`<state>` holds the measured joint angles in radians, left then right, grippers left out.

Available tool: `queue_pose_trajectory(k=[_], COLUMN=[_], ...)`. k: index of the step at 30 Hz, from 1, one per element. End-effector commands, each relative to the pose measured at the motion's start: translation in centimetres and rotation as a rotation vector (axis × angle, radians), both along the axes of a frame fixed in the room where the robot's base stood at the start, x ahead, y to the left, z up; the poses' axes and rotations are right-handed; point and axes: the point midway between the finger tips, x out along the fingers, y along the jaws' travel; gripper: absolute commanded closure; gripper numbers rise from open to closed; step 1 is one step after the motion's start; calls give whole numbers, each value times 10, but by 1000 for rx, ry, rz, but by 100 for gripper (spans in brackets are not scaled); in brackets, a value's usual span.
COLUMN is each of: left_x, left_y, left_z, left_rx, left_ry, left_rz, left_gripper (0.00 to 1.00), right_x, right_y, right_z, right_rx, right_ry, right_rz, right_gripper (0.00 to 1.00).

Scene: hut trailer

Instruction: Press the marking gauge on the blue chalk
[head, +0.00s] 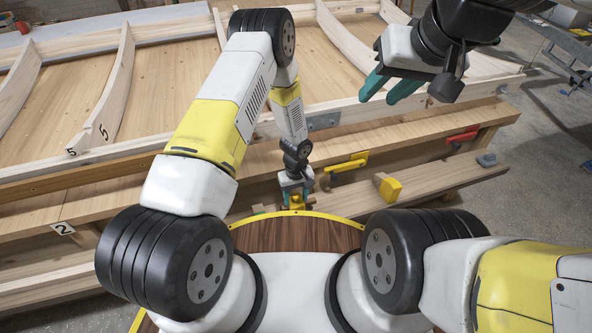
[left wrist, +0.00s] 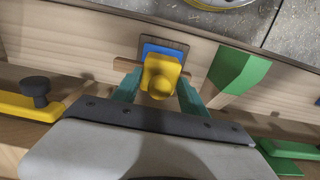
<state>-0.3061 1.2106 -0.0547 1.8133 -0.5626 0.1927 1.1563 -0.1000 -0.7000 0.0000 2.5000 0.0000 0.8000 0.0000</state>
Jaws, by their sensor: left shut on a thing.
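My left gripper (head: 296,197) is low at the bench's near edge. In the left wrist view its teal fingers (left wrist: 160,86) are shut on a yellow block with a rounded knob, apparently the marking gauge (left wrist: 160,78). A wooden bar shows on both sides of it. The blue chalk (left wrist: 150,48) is a blue patch in a dark, flat holder just beyond the gauge, which partly covers it. I cannot tell whether they touch. The chalk is not visible in the head view. My right gripper (head: 379,97) is open and empty above the frame's right part.
A yellow tool with a black knob (head: 346,166), a yellow block on a wooden piece (head: 388,187) and a red-handled tool (head: 462,136) lie to the right. A green block (left wrist: 240,70) stands close beside the gauge. A large wooden frame (head: 170,80) fills the background.

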Motion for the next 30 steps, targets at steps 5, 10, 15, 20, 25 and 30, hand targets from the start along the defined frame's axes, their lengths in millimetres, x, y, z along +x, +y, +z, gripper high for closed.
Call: queue_pose_trajectory(k=[5,10,15,20,25,30], left_x=[1,1,1,1,1,0], left_y=[0,0,0,-1,-1,0], left_z=[15,29,43,56,67,69], left_rx=[0,0,0,-1,0,0], left_ry=[-2,-2,-2,-3,-2,0], left_rz=[2,0,1,0,0,-1], left_gripper=[82,82,82,82,82,82], right_x=[0,0,0,0,0,0], right_y=[0,0,0,0,0,0], right_z=[0,0,0,0,0,0], right_rx=[0,0,0,0,0,0], right_ry=[0,0,0,0,0,0], right_rz=[0,0,0,0,0,0], right_gripper=[64,64,64,64,64,64])
